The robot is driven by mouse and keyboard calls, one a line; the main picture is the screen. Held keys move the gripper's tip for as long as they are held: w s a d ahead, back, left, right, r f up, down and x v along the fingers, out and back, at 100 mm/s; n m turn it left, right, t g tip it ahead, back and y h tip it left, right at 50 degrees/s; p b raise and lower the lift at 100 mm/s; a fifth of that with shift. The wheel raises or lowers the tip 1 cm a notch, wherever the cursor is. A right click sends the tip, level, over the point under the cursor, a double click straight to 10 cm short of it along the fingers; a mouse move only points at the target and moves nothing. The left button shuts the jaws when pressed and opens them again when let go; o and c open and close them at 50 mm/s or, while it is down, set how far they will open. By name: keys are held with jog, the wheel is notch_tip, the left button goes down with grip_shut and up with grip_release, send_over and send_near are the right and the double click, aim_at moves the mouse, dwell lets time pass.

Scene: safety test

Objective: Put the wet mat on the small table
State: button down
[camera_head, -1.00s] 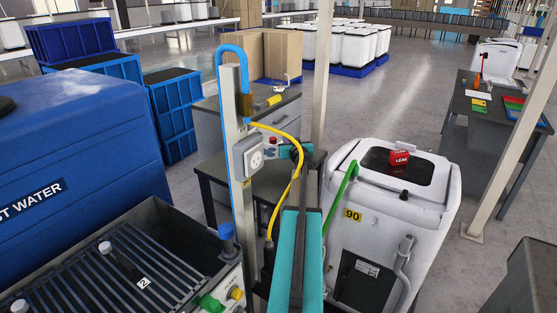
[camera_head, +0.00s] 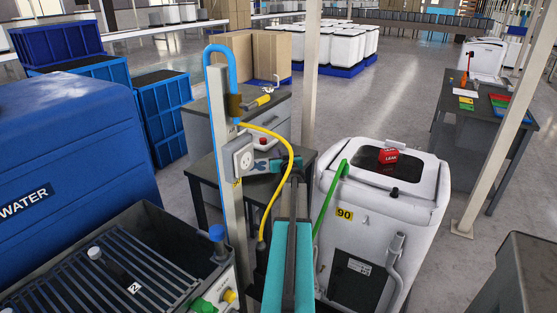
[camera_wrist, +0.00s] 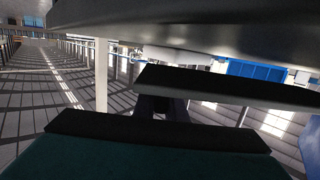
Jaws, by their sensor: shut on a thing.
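My gripper (camera_head: 284,164) is at the end of my teal arm in the head view, in front of a low dark table (camera_head: 205,168). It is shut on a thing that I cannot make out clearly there. In the wrist view a broad dark grey thing fills the top edge, above dark finger pads; I cannot tell whether it is the wet mat. No mat can be clearly recognised in the head view. The low dark table is partly hidden by a post and my arm; I cannot tell whether it is the small table.
A post (camera_head: 233,200) with a socket and yellow cable stands close left of my arm. A white machine (camera_head: 365,235) with a red leak sign (camera_head: 388,156) and green hose (camera_head: 331,200) stands close right.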

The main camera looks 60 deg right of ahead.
jog(key=shift+f, duration=1.3)
jog(key=shift+f+b, duration=0.15)
jog(key=shift+b, duration=0.2)
jog(key=c, duration=1.8)
grip_release()
jog(key=shift+r+p, duration=0.2)
jog(key=shift+p, duration=0.1)
jog(key=shift+b+v, duration=0.85)
jog(key=shift+v, duration=2.95)
